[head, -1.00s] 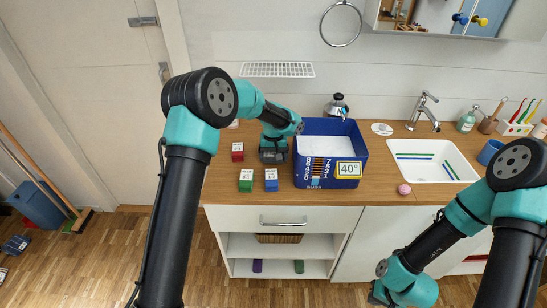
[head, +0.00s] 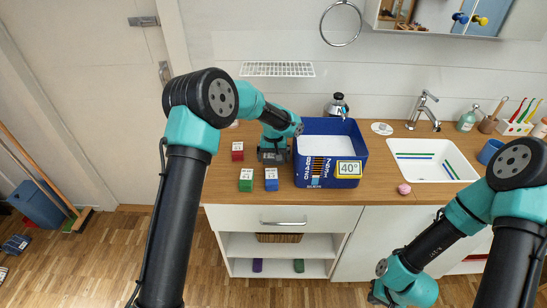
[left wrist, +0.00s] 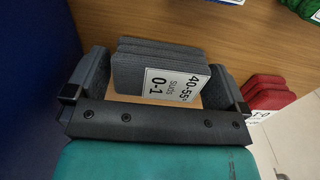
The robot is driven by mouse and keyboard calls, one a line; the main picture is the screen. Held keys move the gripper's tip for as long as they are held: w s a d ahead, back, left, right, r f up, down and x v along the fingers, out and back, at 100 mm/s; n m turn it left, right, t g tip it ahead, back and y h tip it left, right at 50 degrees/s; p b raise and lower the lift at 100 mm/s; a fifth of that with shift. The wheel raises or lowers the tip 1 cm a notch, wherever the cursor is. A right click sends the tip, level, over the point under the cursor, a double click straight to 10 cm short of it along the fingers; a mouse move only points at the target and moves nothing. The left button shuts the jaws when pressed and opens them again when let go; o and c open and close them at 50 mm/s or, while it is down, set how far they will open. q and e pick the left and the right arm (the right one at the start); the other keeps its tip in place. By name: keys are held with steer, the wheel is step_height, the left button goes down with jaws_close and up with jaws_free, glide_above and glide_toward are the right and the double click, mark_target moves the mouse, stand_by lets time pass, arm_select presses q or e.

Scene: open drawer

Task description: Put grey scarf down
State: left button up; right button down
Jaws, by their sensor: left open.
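The grey scarf (left wrist: 150,70) is a folded grey stack with a white label reading "40-55° suds 0-1". It rests on the wooden counter (left wrist: 205,35). My left gripper (left wrist: 158,82) is open, with one finger on each side of the scarf and a visible gap at least on the left. In the head view my left gripper (head: 273,152) is low over the counter, just left of the blue box (head: 328,183), and I cannot make the scarf out from it there. My right gripper (head: 385,295) is low at the bottom edge, partly cut off, and its jaws cannot be read.
Red (head: 237,151), green (head: 246,180) and blue (head: 271,180) folded stacks with labels lie close around my left gripper. A kettle (head: 337,106) stands behind the box. A sink (head: 430,160) and a pink ball (head: 404,189) are to the right.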

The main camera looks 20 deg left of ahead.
mark_target(270, 155)
arm_select(q)
step_height(270, 155, up, 12)
stand_by(0.5)
steer(key=shift+c, duration=0.3)
steer(key=c, duration=0.3)
steer(key=shift+c, duration=0.2)
steer(key=a+r+n+h, duration=0.2)
steer(key=a+n, duration=0.2)
steer(key=n, duration=0.5)
steer(key=s+a+r+n+t+h, duration=0.1)
steer(key=a+r+n+h, duration=0.1)
steer(key=n, duration=0.7)
steer(key=shift+a, duration=0.85)
steer(key=shift+s+f, duration=0.1)
